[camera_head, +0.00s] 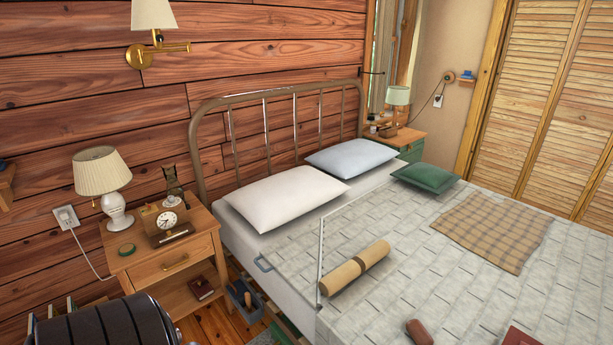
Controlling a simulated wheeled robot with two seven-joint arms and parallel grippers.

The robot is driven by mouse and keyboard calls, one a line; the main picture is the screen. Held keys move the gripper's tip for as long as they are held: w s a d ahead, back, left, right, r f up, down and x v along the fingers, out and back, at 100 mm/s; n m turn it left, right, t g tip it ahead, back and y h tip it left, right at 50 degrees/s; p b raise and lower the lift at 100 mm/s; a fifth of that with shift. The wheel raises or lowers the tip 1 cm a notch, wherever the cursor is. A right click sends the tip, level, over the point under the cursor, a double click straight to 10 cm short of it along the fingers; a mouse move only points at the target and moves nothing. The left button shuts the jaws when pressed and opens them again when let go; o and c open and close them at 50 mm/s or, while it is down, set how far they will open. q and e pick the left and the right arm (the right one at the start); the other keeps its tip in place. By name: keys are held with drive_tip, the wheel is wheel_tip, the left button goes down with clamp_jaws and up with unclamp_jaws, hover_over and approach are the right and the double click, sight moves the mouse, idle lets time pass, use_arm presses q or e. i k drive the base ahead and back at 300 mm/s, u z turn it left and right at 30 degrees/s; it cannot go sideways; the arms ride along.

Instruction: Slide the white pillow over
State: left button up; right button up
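The white pillow (286,196) lies flat at the head of the bed, on the side nearer the left nightstand. It is close to the metal headboard (265,97). A pale blue-grey pillow (352,157) lies to its right, with the near corner close to the white pillow's edge. Neither of my grippers shows in this view, and nothing is touching the white pillow.
A green cushion (425,177), a plaid blanket (492,230) and a tan roll (354,268) lie on the bed's quilt (400,240). The left nightstand (165,262) holds a lamp (102,174) and a clock (167,220). Bare mattress shows in front of the white pillow.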

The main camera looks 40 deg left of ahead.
sight(269, 203)
drive_tip(key=u, duration=1.6)
drive_tip(key=k, duration=1)
drive_tip(key=u, duration=0.6)
drive_tip(key=i, duration=3.15)
drive_tip(key=z, duration=1.75)
